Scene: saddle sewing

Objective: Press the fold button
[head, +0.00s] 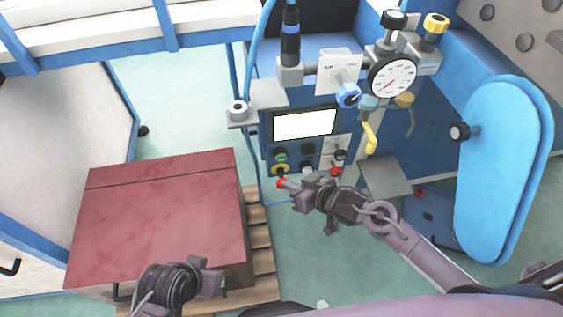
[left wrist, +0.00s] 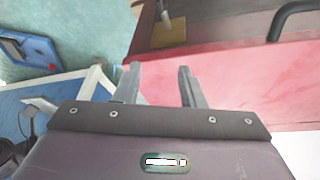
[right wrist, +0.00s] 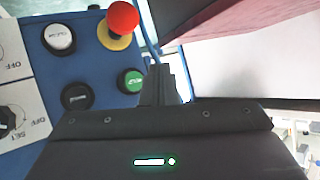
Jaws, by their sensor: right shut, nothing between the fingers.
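The control panel (head: 262,133) has a cluster of buttons below its screen. In the right wrist view I see a white button (right wrist: 57,37), a black button (right wrist: 76,96), a green button (right wrist: 132,81) and a red mushroom button (right wrist: 122,17) on a yellow base. Their labels are too small to tell which is the fold button. My right gripper (head: 285,185) is shut and empty in front of the panel's lower left buttons; its fingertips (right wrist: 164,70) show beside the green button. Contact cannot be told. My left gripper (left wrist: 159,72) is open and empty, near the red box.
A dark red box (head: 160,215) stands on a wooden pallet (head: 262,240) at the left. A gauge (head: 392,78), valves and a yellow lever (head: 370,138) project above and right of the buttons. A blue rounded panel (head: 505,170) stands at the right.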

